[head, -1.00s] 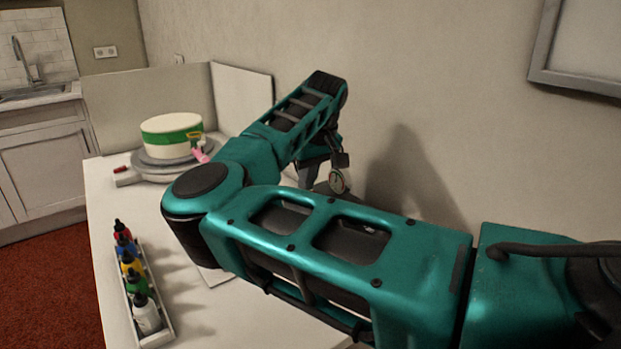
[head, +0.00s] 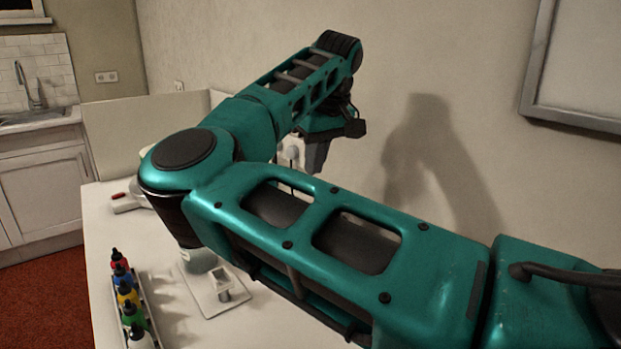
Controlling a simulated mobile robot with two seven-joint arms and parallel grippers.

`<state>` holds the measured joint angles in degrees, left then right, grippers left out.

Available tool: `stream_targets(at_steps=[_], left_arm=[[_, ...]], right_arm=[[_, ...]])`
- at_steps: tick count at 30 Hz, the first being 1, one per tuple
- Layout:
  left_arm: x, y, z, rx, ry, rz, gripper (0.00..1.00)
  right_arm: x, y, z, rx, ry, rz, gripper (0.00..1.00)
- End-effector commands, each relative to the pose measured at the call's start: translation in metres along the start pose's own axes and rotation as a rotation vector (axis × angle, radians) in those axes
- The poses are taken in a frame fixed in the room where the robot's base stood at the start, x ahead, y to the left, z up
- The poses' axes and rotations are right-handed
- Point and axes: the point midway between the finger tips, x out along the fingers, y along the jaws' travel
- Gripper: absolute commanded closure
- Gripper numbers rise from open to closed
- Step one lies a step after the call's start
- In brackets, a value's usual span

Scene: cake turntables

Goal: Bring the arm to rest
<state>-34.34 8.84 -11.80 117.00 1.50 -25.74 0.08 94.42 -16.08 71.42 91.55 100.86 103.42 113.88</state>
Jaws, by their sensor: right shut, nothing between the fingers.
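My right arm crosses the view from the right edge, bends at an elbow on the left, and reaches back toward the wall. My right gripper (head: 317,158) hangs below the wrist, pointing down. It is shut and empty, small and partly hidden by my own arm. My left gripper is not in view. The cake is almost wholly hidden behind my elbow.
A white table (head: 115,235) lies under my arm. A tray of several coloured bottles (head: 128,295) stands at its front left. A pale plate (head: 222,292) with small items lies below my elbow. A picture frame (head: 578,65) hangs on the right wall.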

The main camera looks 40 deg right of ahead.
Motion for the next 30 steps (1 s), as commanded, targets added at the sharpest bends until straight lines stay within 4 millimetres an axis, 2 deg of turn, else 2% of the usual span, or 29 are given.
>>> stream_targets(at_steps=[5, 23, 26, 30], left_arm=[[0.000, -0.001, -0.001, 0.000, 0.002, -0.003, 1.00], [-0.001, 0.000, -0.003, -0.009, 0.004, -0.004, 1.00], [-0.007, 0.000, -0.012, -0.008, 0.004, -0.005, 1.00], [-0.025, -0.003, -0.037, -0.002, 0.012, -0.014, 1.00]], right_arm=[[-0.010, 0.000, 0.000, 0.000, 0.001, 0.001, 1.00], [-0.011, 0.000, 0.000, 0.000, 0.000, 0.001, 1.00], [-0.023, 0.000, -0.004, 0.000, 0.001, 0.001, 1.00], [-0.056, 0.000, -0.014, 0.000, 0.001, 0.001, 1.00]])
